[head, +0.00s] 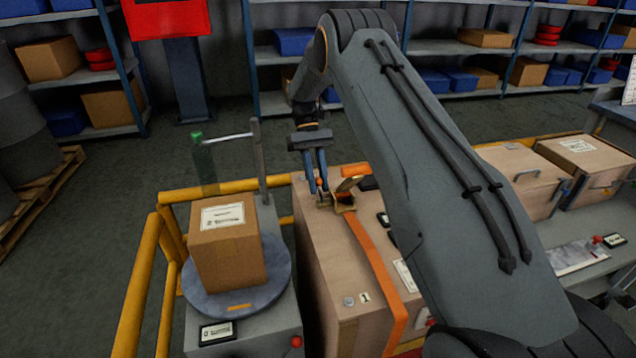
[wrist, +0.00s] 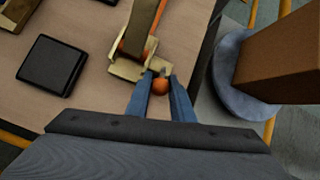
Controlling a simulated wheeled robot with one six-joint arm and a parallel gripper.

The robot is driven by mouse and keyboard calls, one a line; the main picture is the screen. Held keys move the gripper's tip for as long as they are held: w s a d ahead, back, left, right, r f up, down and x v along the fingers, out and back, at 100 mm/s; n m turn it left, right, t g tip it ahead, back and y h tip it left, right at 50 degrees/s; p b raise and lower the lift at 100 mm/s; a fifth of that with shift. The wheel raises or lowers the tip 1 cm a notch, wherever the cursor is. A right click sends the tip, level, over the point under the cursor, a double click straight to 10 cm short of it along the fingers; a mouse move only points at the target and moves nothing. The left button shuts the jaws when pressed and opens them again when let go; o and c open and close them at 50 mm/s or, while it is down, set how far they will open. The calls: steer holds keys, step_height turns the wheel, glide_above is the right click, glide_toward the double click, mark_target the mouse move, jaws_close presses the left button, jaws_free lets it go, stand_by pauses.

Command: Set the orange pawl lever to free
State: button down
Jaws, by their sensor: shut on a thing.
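A brass ratchet buckle (head: 345,200) sits on top of the tan crate (head: 318,237), with an orange strap (head: 375,258) running from it toward the front. In the wrist view the brass ratchet (wrist: 128,70) lies just ahead of my fingertips, its long handle (wrist: 142,25) pointing away. The round orange end of the pawl lever (wrist: 160,86) sits between my blue fingers. My gripper (head: 322,190) is shut on it, and the gripper also shows in the wrist view (wrist: 160,82). The lever's shank and exact setting cannot be made out.
A cardboard box (head: 224,245) stands on a grey round plate (head: 282,282) to the left, beside a yellow rail (head: 140,285). A black pad (wrist: 50,66) lies on the crate. More tan boxes (head: 520,180) stand right. Shelves (head: 275,52) line the back.

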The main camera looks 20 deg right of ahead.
steer(key=c, duration=1.5)
jaws_free()
steer(key=shift+c, duration=0.2)
steer(key=shift+w, duration=0.1)
steer(key=b+v, duration=0.2)
steer(key=v, duration=0.5)
steer(key=shift+r, duration=0.35)
steer(key=shift+w, duration=0.15)
